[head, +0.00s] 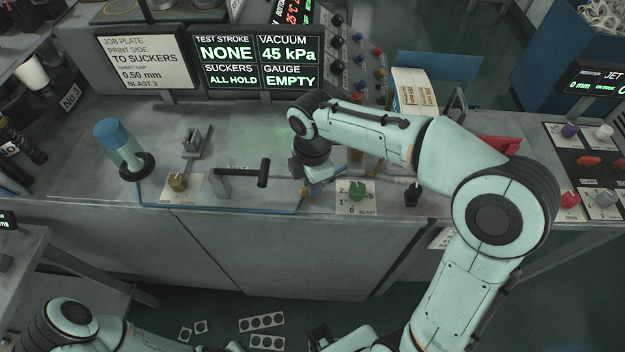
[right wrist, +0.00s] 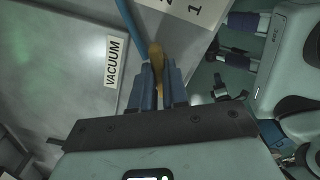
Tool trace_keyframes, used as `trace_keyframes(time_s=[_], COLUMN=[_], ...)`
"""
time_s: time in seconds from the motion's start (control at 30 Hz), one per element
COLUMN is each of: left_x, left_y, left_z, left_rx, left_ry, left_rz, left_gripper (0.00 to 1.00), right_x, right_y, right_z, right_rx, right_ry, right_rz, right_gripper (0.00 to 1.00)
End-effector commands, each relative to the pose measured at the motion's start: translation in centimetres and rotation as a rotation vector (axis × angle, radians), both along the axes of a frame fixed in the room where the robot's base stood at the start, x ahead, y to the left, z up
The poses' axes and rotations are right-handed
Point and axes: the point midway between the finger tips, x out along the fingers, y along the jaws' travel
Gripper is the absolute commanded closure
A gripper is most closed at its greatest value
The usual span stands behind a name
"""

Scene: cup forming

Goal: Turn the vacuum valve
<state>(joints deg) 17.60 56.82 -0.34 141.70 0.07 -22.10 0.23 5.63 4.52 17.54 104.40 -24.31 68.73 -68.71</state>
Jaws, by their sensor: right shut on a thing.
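The vacuum valve's yellow-brown lever (right wrist: 156,58) shows between the blue fingers of my right gripper (right wrist: 158,88) in the right wrist view. The fingers are shut on it. A VACUUM label (right wrist: 115,62) is on the grey surface to its left, and a blue hose (right wrist: 128,25) runs up past it. In the head view my right gripper (head: 306,188) reaches down to the bench front, and mostly hides the valve. The screen (head: 258,58) reads vacuum 45 kPa, suckers all hold, gauge empty. My left arm is low at the left; its gripper is not clearly visible.
Blue tubing (head: 220,210) runs along the bench front. Flat plates (head: 262,323) lie on the floor.

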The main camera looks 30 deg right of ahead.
Motion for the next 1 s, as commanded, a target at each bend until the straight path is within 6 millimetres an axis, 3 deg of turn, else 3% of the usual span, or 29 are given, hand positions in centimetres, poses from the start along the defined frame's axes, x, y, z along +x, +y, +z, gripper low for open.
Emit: trace_keyframes(time_s=[0.5, 1.0], left_x=[0.21, 0.24], left_y=[0.00, 0.00], left_z=[0.34, 0.38], left_rx=[0.000, 0.000], left_ry=[-0.002, -0.002], left_rz=[0.000, 0.000], left_gripper=[1.00, 1.00], right_x=[0.04, 0.03], right_y=[0.02, 0.01], right_z=[0.07, 0.07], right_rx=[0.001, 0.001], right_ry=[-0.002, -0.002], right_rz=[-0.395, -0.523], right_gripper=[1.00, 1.00])
